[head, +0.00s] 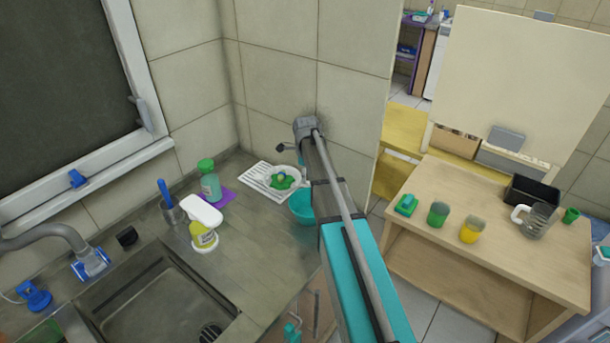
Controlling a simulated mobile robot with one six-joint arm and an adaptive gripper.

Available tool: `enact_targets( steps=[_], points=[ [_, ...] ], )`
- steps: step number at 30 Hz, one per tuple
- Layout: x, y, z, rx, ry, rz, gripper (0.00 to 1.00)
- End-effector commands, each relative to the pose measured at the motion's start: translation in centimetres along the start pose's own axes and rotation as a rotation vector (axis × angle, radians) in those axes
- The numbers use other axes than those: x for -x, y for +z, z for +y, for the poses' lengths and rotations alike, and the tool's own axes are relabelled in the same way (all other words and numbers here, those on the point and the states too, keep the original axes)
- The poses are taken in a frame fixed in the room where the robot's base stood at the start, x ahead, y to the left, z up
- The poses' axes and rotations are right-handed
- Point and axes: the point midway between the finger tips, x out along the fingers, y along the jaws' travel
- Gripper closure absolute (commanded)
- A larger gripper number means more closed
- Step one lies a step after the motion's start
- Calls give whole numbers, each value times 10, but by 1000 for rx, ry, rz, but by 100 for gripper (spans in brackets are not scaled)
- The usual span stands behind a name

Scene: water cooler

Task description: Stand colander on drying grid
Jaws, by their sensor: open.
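The white slatted drying grid (259,183) lies on the counter in the corner by the tiled wall. A pale round dish (298,174) with a green and yellow thing (283,180) in it sits at the grid's right end. A teal bowl-shaped thing (301,206) is just in front of the dish, beside the grid and partly hidden by my arm. It may be the colander, but I cannot tell for sure. My arm reaches up across the middle of the view towards the wall. I cannot make out my gripper's fingers.
A green-capped bottle (210,184) on a purple cloth, a white and yellow spray bottle (206,228) and a blue-handled brush (167,200) stand left of the grid. The sink (150,290) is at front left. A wooden table (480,250) at right holds cups and a jug.

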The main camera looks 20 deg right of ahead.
Motion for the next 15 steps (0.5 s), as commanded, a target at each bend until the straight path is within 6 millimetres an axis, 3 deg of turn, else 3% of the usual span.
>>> enact_targets(
  steps=[15],
  points=[
    [48, 0, 0, 0, 0, 0, 34]
  ],
)
